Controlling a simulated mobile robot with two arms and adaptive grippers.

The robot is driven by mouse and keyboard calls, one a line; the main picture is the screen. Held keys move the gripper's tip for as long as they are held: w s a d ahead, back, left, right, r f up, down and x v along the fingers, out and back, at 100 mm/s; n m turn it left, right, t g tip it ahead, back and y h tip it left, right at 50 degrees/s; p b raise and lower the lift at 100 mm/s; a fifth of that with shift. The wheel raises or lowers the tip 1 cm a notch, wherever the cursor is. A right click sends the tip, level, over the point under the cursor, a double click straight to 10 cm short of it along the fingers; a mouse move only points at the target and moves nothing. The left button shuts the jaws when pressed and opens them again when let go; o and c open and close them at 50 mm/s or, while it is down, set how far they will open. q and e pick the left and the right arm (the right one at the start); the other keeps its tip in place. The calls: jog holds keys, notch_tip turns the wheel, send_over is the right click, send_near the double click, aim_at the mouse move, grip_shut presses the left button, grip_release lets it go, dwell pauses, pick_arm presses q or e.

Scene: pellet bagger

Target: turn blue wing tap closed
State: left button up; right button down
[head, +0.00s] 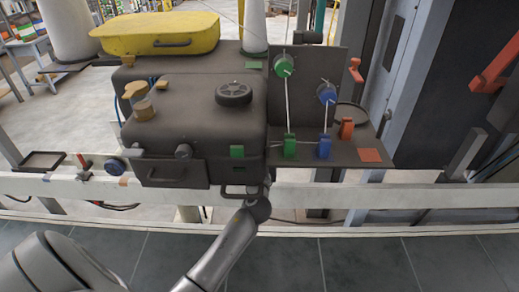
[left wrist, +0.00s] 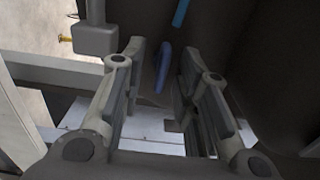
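In the left wrist view a thin blue wing-like piece (left wrist: 162,70), which looks like the blue wing tap, stands upright between the fingers of my left gripper (left wrist: 162,56). The fingers are open on both sides of it, with a visible gap to each finger. How close the fingertips are in depth is unclear. In the head view my left arm reaches up to the front underside of the dark machine (head: 205,112); the gripper itself is mostly hidden there, and the tap is not clearly seen. My right gripper is not in view.
A front handle (head: 240,196) hangs close to my left wrist. A blue round knob (head: 114,166), a blue dial (head: 327,93) and a blue block (head: 323,147) are elsewhere on the station. A white rail (head: 400,196) runs along the front. A grey box (left wrist: 95,38) stands left of the fingers.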

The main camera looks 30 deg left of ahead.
pick_arm(q)
jog(key=v, duration=1.2)
jog(key=shift+a, duration=0.1)
jog(key=s+d+f+n+g+h, duration=0.1)
jog(key=s+d+f+g+h, duration=0.15)
jog(key=f, duration=0.95)
jog(key=s+d+f+g+h, duration=0.2)
jog(key=s+d+f, duration=0.15)
jog(key=f, duration=0.85)
jog(key=s+d+f+n+g+h, duration=0.1)
jog(key=s+d+f+g+h, duration=0.2)
jog(key=f, duration=1)
jog(key=s+f+n+g, duration=0.2)
jog(key=s+f, duration=0.4)
jog(key=s, duration=0.5)
jog(key=s+a+f+n+g+h, duration=0.1)
jog(key=s+f+n+g, duration=0.1)
jog(key=s+f, duration=0.4)
jog(key=s+f+n+g+h, duration=0.1)
jog(key=s+f, duration=0.6)
jog(key=s, duration=1)
jog(key=shift+a+n+g, duration=0.2)
jog(key=shift+n+g, duration=0.65)
jog(key=shift+n, duration=0.35)
